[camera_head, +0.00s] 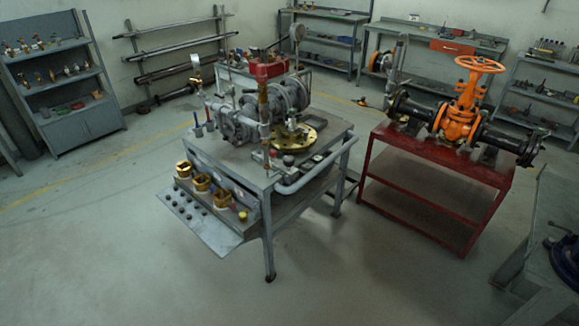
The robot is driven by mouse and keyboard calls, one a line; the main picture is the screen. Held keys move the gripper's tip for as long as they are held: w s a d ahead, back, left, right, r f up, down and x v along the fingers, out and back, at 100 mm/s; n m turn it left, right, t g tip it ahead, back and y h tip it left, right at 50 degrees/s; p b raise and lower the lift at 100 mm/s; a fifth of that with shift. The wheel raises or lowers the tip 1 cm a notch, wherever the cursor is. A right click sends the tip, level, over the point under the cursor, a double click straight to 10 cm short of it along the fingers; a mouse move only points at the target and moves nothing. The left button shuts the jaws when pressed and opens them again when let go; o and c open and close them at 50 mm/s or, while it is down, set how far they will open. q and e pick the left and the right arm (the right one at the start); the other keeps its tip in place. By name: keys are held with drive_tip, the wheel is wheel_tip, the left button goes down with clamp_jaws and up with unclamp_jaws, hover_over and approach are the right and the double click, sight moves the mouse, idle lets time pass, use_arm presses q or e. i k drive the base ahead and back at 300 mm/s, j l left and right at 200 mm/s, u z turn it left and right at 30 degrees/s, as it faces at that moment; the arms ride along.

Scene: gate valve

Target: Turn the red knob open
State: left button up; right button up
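An orange gate valve (458,124) stands upright on a black horizontal pipe, with an orange spoked handwheel (480,64) on top. The wheel is orange rather than red, and I see no clearly red round knob. The pipe, with black flanged ends (527,146), rests on a red metal table (432,200) right of centre. A red block-like part (268,66) sits on the grey machine at centre; I cannot tell whether it turns. I cannot tell how far the valve is open. Neither of my grippers is in view.
A grey workbench (215,238) with pump machinery (240,118) stands at centre, left of the red table. Another bench (555,215) with a dark vise-like tool is at the right edge. Shelves (62,85) line the walls. The concrete floor (345,275) in front is clear.

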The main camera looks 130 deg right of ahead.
sight(273, 153)
drive_tip(key=z, duration=4.15)
drive_tip(key=u, duration=0.4)
drive_tip(key=i+l+u, duration=0.1)
drive_tip(key=u, duration=0.25)
drive_tip(key=l+u, duration=0.15)
drive_tip(key=u, duration=0.25)
drive_tip(key=l+u, duration=0.15)
drive_tip(key=u, duration=0.25)
drive_tip(key=l+u, duration=0.35)
drive_tip(key=l, duration=0.15)
drive_tip(key=k+l+u, duration=0.1)
drive_tip(key=l+u, duration=0.25)
drive_tip(key=l, duration=0.15)
drive_tip(key=k+l+u, duration=0.1)
drive_tip(key=l, duration=0.25)
drive_tip(key=k+l+u, duration=0.15)
drive_tip(key=l, duration=0.2)
drive_tip(key=l+u, duration=0.1)
drive_tip(key=l, duration=0.3)
drive_tip(key=k+j, duration=0.05)
